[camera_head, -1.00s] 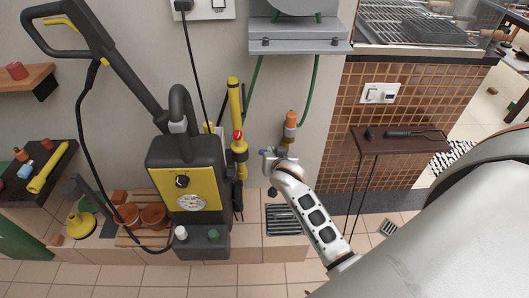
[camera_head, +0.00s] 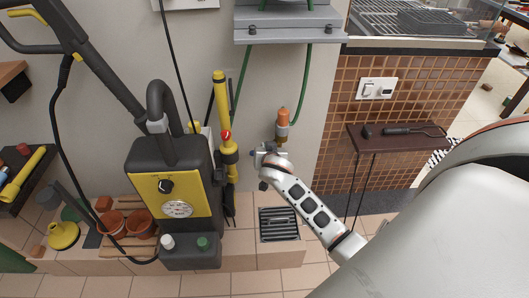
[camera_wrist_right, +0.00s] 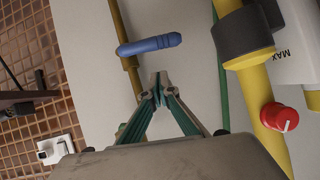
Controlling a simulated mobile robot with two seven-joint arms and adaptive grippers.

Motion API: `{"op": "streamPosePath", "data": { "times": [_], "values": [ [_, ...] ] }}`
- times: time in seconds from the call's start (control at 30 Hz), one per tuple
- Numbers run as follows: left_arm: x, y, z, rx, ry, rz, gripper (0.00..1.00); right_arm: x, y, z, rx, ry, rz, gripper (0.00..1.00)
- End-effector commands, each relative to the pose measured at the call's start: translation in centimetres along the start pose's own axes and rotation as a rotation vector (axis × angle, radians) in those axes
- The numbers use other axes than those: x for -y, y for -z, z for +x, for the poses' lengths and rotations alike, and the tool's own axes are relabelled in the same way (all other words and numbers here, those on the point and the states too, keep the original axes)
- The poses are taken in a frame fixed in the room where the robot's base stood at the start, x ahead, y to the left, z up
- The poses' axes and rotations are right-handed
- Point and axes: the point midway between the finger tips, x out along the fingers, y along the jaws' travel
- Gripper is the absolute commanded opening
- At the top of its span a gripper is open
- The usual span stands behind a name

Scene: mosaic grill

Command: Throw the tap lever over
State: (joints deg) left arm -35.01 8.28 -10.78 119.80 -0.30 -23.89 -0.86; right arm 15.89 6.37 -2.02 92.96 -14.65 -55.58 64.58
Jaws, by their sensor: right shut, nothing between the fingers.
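The tap lever (camera_wrist_right: 149,45) is a blue bar in the right wrist view. It lies across a brass pipe (camera_wrist_right: 128,50), nearly level in the picture and tilted up to the right. My right gripper (camera_wrist_right: 160,86) is shut and empty, with its fingertips just below the lever in that view. A small gap shows between tips and lever. In the head view the right gripper (camera_head: 266,156) is by the wall, just below an orange-topped hose fitting (camera_head: 283,124). The lever cannot be made out clearly there. My left gripper is out of view.
The yellow and black pressure washer (camera_head: 172,185) stands left of my right arm. A yellow lance (camera_head: 224,110) hangs between them; its red knob (camera_wrist_right: 279,116) is close on the right in the wrist view. A brown shelf (camera_head: 398,138) is right. A floor grate (camera_head: 278,224) lies below.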

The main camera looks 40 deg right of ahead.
Motion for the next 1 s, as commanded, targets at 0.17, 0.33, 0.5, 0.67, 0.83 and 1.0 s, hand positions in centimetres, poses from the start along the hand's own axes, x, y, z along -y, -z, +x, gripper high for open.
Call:
{"op": "streamPosePath", "data": {
  "times": [0.17,0.33,0.5,0.67,0.83,1.0],
  "values": [
    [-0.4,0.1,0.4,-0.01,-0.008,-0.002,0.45,-0.2,-2.2,2.5,0.008,-0.003,-0.005,0.0],
    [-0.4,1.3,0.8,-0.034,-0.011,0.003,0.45,-0.1,-2.9,3.4,0.004,-0.001,-0.003,0.0],
    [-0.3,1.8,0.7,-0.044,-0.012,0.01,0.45,0.0,-2.9,3.6,0.001,0.001,0.001,0.0],
    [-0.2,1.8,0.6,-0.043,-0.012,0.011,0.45,0.0,-2.8,3.5,0.0,0.001,0.001,0.0],
    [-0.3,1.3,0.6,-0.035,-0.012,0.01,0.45,0.1,-3.1,3.7,0.001,-0.005,-0.007,0.0],
    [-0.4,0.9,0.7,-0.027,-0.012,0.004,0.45,0.3,-4.2,4.4,0.005,-0.041,-0.067,0.0]
  ]
}}
